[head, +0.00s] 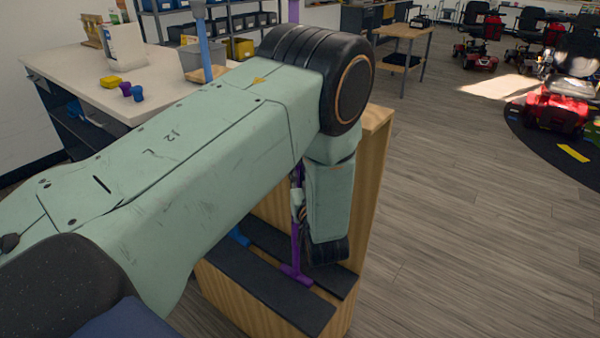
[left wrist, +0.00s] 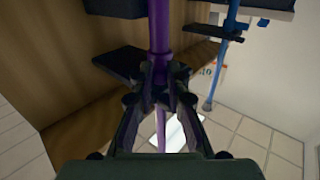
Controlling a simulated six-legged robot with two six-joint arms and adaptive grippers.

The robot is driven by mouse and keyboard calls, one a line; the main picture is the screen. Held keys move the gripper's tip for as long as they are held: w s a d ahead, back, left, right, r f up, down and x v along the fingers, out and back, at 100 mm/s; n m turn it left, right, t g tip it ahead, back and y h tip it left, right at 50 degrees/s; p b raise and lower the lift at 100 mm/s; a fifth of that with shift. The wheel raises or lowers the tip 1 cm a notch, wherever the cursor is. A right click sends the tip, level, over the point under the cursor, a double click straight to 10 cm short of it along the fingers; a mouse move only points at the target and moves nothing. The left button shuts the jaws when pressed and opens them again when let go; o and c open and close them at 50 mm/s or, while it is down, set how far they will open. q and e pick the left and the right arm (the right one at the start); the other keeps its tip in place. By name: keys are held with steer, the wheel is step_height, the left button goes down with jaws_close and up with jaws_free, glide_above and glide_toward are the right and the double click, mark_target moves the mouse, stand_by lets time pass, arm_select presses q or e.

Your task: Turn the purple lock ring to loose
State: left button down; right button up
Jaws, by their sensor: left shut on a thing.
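A purple pole (head: 296,245) stands upright at the wooden stand, with its foot by the dark boards. It also shows in the left wrist view (left wrist: 159,25), where a thick upper tube meets a thinner one. My left gripper (head: 298,207) is at the pole, partly hidden behind my green arm. In the left wrist view my left gripper (left wrist: 160,80) has its fingers closed around the pole at that junction, on the purple lock ring (left wrist: 160,68). The ring is mostly covered by the fingers, and I cannot tell its turn setting. My right gripper is not in view.
The wooden stand (head: 374,170) has dark boards (head: 265,285) low down. A blue pole (left wrist: 228,35) stands close beside the purple one. A white worktop (head: 60,70) with small yellow and purple items is at the left. Open floor (head: 470,220) lies to the right, with red scooters beyond.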

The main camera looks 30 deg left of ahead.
arm_select(q)
steer(key=shift+w, duration=0.1)
steer(key=shift+d+f+n+g+y, duration=0.1)
steer(key=shift+d+n+g+y, duration=0.1)
steer(key=shift+n+g+y, duration=0.3)
steer(key=c, duration=1.3)
jaws_free()
steer(key=shift+w, duration=0.1)
steer(key=shift+v, duration=3.7)
